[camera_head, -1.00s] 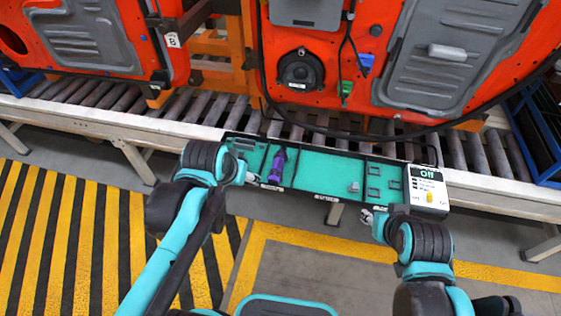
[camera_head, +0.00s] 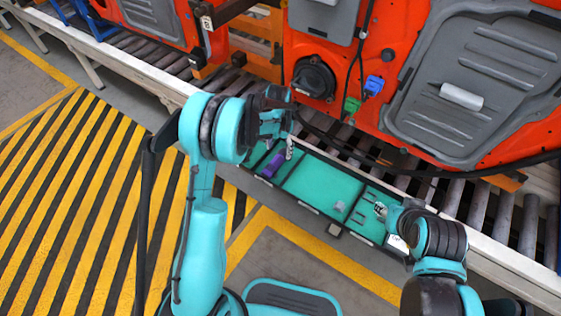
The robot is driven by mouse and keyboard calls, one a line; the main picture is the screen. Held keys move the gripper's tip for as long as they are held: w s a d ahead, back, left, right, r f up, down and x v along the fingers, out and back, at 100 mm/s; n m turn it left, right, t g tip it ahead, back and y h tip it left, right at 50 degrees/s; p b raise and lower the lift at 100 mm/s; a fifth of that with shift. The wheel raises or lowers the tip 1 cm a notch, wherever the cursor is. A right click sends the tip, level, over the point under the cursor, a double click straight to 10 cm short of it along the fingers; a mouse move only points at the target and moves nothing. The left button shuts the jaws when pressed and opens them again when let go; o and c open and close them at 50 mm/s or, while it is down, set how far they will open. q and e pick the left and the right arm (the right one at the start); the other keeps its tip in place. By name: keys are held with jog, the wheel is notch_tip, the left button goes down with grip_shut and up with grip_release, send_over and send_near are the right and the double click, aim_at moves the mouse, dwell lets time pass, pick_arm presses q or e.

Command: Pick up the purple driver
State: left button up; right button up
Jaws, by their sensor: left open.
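The purple driver (camera_head: 273,165) lies in the left part of a green tray (camera_head: 325,183) with dark edges, in front of the conveyor. My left gripper (camera_head: 289,148) is open and sits above the tray's left end, just up and to the right of the driver in the picture. It is apart from the driver as far as I can see, and nothing shows between its fingers. My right gripper (camera_head: 380,210) is at the tray's right end; it is small and I cannot tell whether it is open.
Orange door panels (camera_head: 420,75) hang behind the tray over a roller conveyor (camera_head: 460,195). The floor in front has yellow and black stripes (camera_head: 75,200).

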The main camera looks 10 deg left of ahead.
aim_at(277, 159)
pick_arm(q)
notch_tip(277, 159, down, 3)
jog(key=shift+a+f+b, duration=0.1)
jog(key=shift+a+b, duration=0.05)
jog(key=shift+b, duration=0.4)
jog(key=f, duration=0.1)
jog(key=f+b, duration=0.1)
jog(key=f, duration=0.1)
jog(key=f+b, duration=0.1)
jog(key=f, duration=0.1)
jog(key=shift+a, duration=0.3)
jog(key=shift+r, duration=0.15)
jog(key=shift+c, duration=1.2)
grip_shut()
